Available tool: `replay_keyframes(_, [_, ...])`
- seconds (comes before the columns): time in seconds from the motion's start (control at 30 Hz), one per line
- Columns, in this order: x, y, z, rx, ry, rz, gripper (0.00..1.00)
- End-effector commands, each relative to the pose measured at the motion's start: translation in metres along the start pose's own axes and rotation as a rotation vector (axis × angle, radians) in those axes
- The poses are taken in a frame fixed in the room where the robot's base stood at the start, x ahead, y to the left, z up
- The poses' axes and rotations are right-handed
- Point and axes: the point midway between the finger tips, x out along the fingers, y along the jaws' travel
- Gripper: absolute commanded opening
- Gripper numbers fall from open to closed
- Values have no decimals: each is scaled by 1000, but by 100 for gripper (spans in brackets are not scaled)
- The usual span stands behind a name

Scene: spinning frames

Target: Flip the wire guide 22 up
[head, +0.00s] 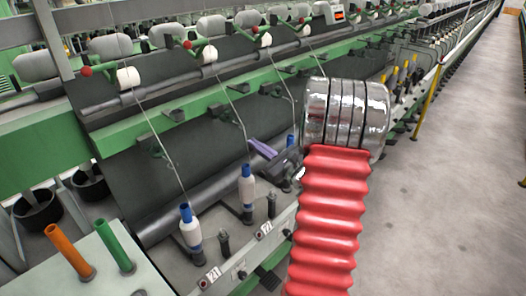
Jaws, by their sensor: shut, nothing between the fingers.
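The number plate 22 (263,230) is on the front rail, with a white bobbin with a blue top (247,188) standing behind it. The wire guide 22 (222,112) appears to be the small dark bracket on the green rail above that bobbin, with a thread running down past it. Its exact tilt is too small to tell. My gripper (253,142) reaches out to the left from behind my arm, its purple fingers together and empty. The fingertips are right of the thread and lower than the guide, apparently apart from it. My wrist hides part of the gripper body.
The number plate 21 (210,276) and another bobbin (190,228) are at the left. Orange (68,250) and green (115,246) tubes stand at the front left. Taut threads cross the working space. The grey floor aisle (450,190) at the right is clear.

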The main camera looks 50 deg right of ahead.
Motion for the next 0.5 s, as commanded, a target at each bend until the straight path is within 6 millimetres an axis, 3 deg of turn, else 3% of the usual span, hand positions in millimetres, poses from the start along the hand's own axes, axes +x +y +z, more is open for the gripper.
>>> replay_keyframes(0.33, [49, 1, 0, -2, -1, 2, 0])
replay_keyframes(0.5, [40, 0, 17, -2, -1, -2, 0])
